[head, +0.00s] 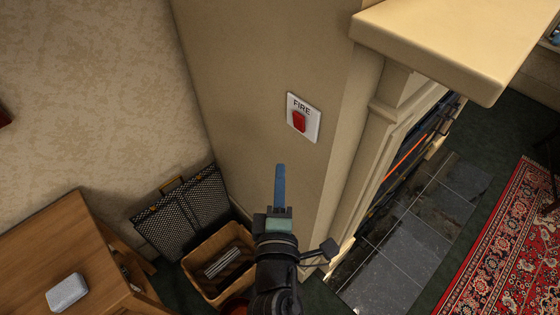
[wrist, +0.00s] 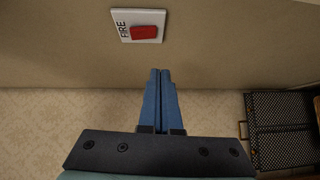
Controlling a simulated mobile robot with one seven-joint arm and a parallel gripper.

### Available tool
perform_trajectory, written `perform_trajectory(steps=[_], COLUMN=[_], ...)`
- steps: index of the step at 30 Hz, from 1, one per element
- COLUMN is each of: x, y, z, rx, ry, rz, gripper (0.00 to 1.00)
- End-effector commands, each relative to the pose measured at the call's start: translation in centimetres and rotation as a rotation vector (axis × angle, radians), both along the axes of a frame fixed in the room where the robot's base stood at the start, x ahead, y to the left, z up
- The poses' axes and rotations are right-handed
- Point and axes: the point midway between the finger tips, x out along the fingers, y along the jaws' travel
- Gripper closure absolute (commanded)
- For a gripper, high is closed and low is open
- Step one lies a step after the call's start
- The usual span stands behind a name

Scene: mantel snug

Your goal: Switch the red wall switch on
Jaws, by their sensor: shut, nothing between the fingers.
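The red wall switch (head: 299,121) is a red rocker on a white plate marked FIRE, fixed to the side wall of the chimney breast. In the wrist view the red rocker (wrist: 144,31) shows near the top, just beyond the fingertips. My gripper (head: 280,166) has blue fingers, shut together with nothing between them. It is below and a little left of the switch in the head view, apart from it. In the wrist view the gripper (wrist: 160,72) points toward the wall below the switch plate. Whether the rocker is on or off I cannot tell.
A cream mantel shelf (head: 440,35) juts out at the upper right, above a fireplace with a dark tiled hearth (head: 420,230). A mesh fire screen (head: 182,212) and a basket (head: 205,285) stand at lower left, beside a wooden table (head: 50,250) holding a pale box (head: 67,292).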

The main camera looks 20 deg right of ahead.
Motion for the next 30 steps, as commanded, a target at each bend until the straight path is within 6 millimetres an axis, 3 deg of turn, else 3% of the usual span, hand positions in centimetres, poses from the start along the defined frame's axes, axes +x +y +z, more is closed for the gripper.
perform_trajectory(steps=[3, 9, 28, 30], x=[-1.7, -3.0, -3.2, -2.8], y=[0.8, 1.4, 1.5, 1.5], z=[-0.5, -0.4, -0.3, 0.5], rx=[0.0, 0.001, 0.001, 0.014], ry=[0.001, 0.0, -0.001, -0.022], rz=[0.001, 0.001, 0.001, 0.001], gripper=[1.0, 1.0, 1.0, 1.0])
